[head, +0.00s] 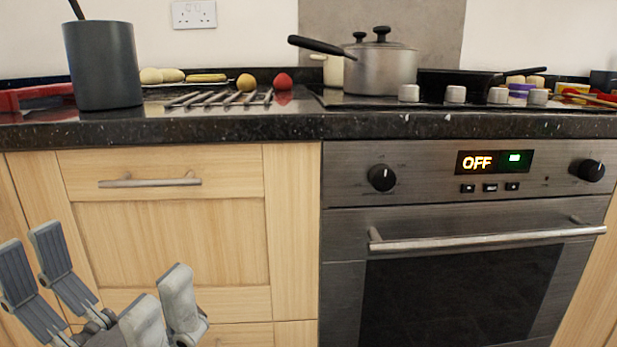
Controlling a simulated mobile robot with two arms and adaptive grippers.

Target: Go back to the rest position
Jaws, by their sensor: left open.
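My left gripper (113,285) shows at the lower left of the head view. Its grey fingers are spread apart with nothing between them. It is in front of the wooden cabinet doors and below the worktop, and looks clear of them. My right gripper is not in the head view.
A dark granite worktop (230,125) runs across the view. On it stand a grey utensil pot (104,65), a metal rack (222,98), a red ball (283,81) and a saucepan (378,68). Below are a drawer handle (150,182) and an oven handle (485,240), both jutting out.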

